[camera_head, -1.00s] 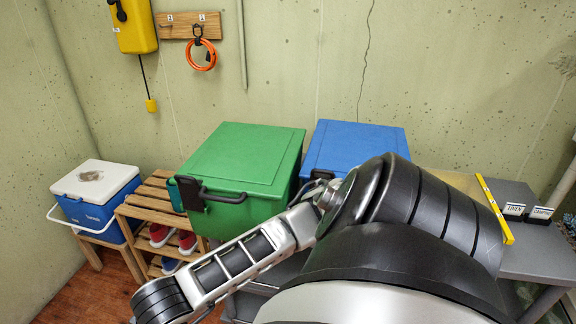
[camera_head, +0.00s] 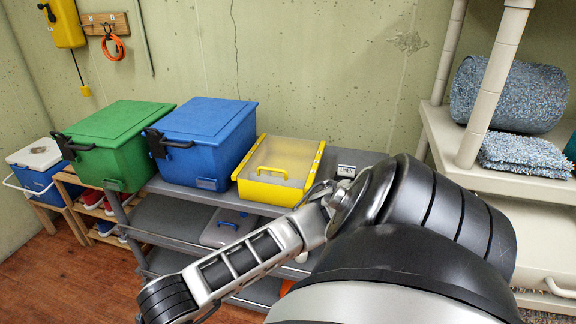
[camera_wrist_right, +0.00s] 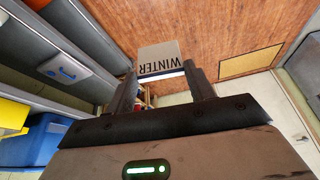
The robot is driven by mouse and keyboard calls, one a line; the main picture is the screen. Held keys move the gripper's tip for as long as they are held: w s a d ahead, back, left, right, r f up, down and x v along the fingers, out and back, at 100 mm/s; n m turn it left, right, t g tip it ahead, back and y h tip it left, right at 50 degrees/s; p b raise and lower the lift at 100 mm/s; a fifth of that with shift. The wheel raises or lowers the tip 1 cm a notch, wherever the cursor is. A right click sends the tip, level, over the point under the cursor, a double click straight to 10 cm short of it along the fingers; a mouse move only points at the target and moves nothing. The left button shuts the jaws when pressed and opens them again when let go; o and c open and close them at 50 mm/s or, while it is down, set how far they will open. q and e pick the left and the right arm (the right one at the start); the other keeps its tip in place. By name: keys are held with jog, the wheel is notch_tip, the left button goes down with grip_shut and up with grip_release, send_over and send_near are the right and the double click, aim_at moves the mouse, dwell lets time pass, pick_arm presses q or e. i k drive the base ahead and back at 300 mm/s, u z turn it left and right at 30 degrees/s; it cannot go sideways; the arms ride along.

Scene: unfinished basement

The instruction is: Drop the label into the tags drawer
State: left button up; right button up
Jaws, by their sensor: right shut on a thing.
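A grey box or drawer front with a blue handle (camera_wrist_right: 66,70) is at the left of that view, apart from the label. A similar grey container (camera_head: 229,228) sits on the lower shelf in the head view. No drawer marked as tags can be read. My left gripper is not in view.
Green (camera_head: 112,133), blue (camera_head: 207,133) and yellow (camera_head: 300,150) bins stand on grey shelving (camera_head: 177,187). A blue-and-white cooler (camera_head: 45,183) is far left. Wooden floor (camera_head: 45,270) lies open in front.

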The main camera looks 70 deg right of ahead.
aim_at(538, 234)
jog(key=k, duration=0.9)
jog(key=z, duration=2.25)
